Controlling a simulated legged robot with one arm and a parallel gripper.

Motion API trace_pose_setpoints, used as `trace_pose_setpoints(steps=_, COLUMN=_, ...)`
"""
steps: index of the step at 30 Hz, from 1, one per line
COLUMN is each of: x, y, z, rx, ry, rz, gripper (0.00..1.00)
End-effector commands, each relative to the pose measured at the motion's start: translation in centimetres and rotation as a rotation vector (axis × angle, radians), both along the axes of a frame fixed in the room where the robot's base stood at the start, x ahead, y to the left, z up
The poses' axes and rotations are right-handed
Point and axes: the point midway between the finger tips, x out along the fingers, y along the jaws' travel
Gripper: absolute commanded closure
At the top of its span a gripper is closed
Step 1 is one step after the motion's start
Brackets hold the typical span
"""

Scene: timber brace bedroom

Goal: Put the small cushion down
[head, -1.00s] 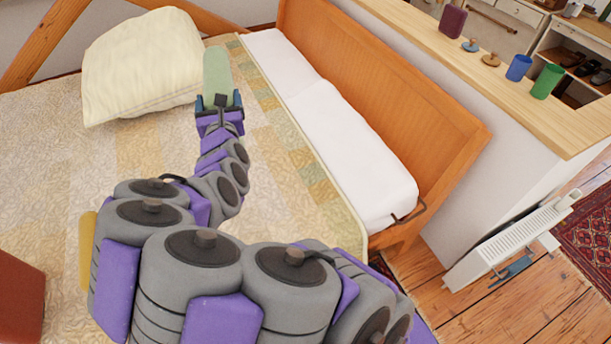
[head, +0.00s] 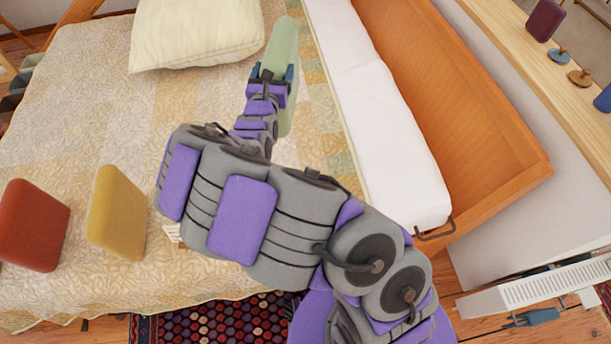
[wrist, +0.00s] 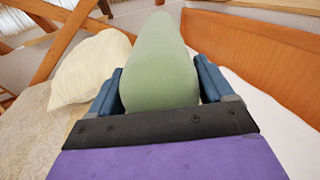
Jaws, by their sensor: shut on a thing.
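The small cushion is pale green (head: 284,50). My gripper (head: 272,74) is shut on it and holds it on edge over the bed, near the bed's right side. In the wrist view the green cushion (wrist: 160,65) stands between the two blue fingers. I cannot tell whether its lower edge touches the bedspread. The patterned bedspread (head: 75,95) covers the bed. My arm hides part of the bed's middle.
A large cream pillow (head: 195,30) lies at the far end. A yellow cushion (head: 117,212) and a red cushion (head: 32,225) stand at the left. White padding (head: 385,130) and an orange wooden panel (head: 470,110) run along the right. Bedspread between pillow and yellow cushion is clear.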

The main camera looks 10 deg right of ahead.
Motion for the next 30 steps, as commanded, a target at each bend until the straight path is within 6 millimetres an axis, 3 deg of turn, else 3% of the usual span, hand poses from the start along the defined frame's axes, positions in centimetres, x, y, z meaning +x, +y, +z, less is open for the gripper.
trace_pose_setpoints(steps=1, x=0.1, y=1.2, z=-1.5, rx=0.002, ry=0.004, rz=-0.006, gripper=0.9)
trace_pose_setpoints(steps=5, x=-0.1, y=2.1, z=-4.4, rx=0.004, ry=0.005, rz=-0.05, gripper=0.9)
trace_pose_setpoints(steps=14, x=-2.1, y=2.2, z=-11.2, rx=0.012, ry=0.003, rz=-0.185, gripper=0.9)
trace_pose_setpoints(steps=24, x=-6.6, y=3.5, z=-19.6, rx=-0.001, ry=0.007, rz=-0.367, gripper=0.9)
trace_pose_setpoints(steps=30, x=-9.0, y=3.1, z=-22.7, rx=0.002, ry=0.003, rz=-0.45, gripper=0.9)
